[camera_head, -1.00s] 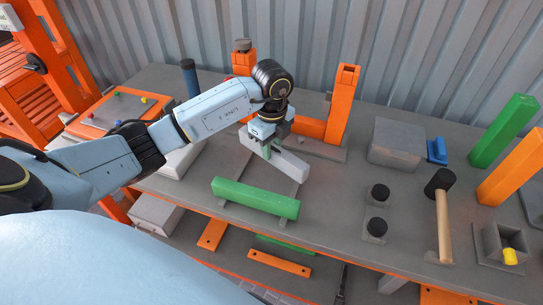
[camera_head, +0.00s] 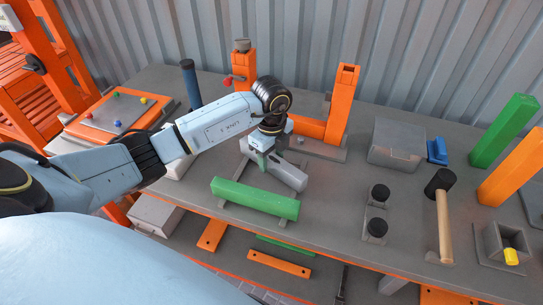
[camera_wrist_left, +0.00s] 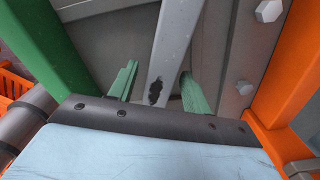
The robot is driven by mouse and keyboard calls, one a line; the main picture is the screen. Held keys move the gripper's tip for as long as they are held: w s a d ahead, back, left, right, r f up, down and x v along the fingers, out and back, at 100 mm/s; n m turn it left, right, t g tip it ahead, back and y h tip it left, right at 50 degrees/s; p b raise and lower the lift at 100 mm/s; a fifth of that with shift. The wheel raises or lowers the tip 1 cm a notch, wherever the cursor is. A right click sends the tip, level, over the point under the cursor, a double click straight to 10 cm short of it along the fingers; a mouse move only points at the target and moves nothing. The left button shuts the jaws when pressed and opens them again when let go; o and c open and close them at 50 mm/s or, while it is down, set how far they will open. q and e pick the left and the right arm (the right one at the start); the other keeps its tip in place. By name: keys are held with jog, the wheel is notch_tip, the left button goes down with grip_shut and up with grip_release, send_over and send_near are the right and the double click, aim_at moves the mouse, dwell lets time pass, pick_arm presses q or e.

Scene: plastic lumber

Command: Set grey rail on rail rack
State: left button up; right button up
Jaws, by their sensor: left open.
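The grey rail (camera_head: 286,174) lies behind and roughly parallel to the green rail (camera_head: 255,198), with its left part hidden by my left gripper. The rail rack (camera_head: 294,191) shows as narrow dark grey supports under the green rail, and the grey rail appears to rest across them. My left gripper (camera_head: 264,162) points down over the grey rail. In the left wrist view its green fingers (camera_wrist_left: 158,87) stand open on either side of the grey rail (camera_wrist_left: 172,45), with gaps beside it. The green rail (camera_wrist_left: 40,50) shows at the left there. My right gripper is not in view.
Orange posts (camera_head: 342,103) on a grey base stand close behind the grey rail. A grey box (camera_head: 397,143), black-capped pegs (camera_head: 378,195) and a mallet (camera_head: 442,210) are to the right. An orange-edged board (camera_head: 117,112) is at the left. Bare tabletop (camera_head: 335,200) lies right of the rails.

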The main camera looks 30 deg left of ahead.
aim_at(272, 157)
pick_arm(q)
notch_tip(272, 157, up, 12)
jog(key=shift+r+p, duration=0.2)
jog(key=shift+p, duration=0.1)
jog(key=shift+f, duration=0.1)
dwell(0.3)
